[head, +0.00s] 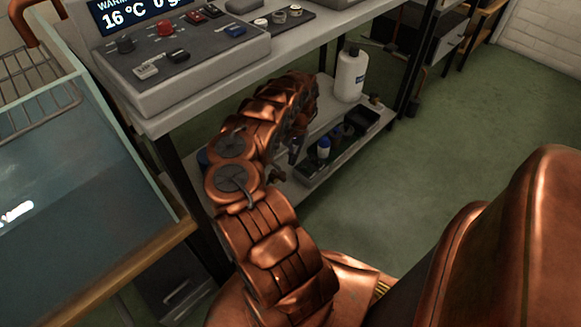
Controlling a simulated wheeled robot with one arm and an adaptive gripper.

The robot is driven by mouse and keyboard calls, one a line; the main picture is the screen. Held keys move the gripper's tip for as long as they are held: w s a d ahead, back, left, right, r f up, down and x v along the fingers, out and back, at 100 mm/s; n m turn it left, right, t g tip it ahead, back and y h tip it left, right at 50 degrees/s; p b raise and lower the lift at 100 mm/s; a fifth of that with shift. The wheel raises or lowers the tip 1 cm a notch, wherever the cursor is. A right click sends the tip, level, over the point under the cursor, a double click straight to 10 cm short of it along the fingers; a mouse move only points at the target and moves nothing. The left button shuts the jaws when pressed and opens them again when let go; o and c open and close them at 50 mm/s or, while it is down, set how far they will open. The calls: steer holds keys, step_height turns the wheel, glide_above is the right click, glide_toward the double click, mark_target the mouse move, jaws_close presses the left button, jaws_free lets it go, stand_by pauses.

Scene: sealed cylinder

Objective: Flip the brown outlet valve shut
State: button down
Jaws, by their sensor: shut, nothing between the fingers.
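I cannot make out a brown outlet valve or a sealed cylinder for certain in the head view. My copper arm rises from the bottom middle and bends over the lower shelf of the bench. What looks like my gripper (295,151) is a small dark piece below the far end of the arm, beside the black tray. It is shut, with nothing seen in it. My arm hides part of the shelf behind it.
A grey control box (185,62) sits on the bench top. A glass tank (75,170) stands at left. Green floor (470,125) at right is clear.

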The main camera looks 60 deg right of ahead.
steer(key=p+v, duration=0.2)
steer(key=v, duration=0.8)
steer(key=shift+s+p, duration=0.15)
steer(key=shift+p, duration=0.15)
steer(key=shift+s+d, duration=0.1)
steer(key=shift+d, duration=0.1)
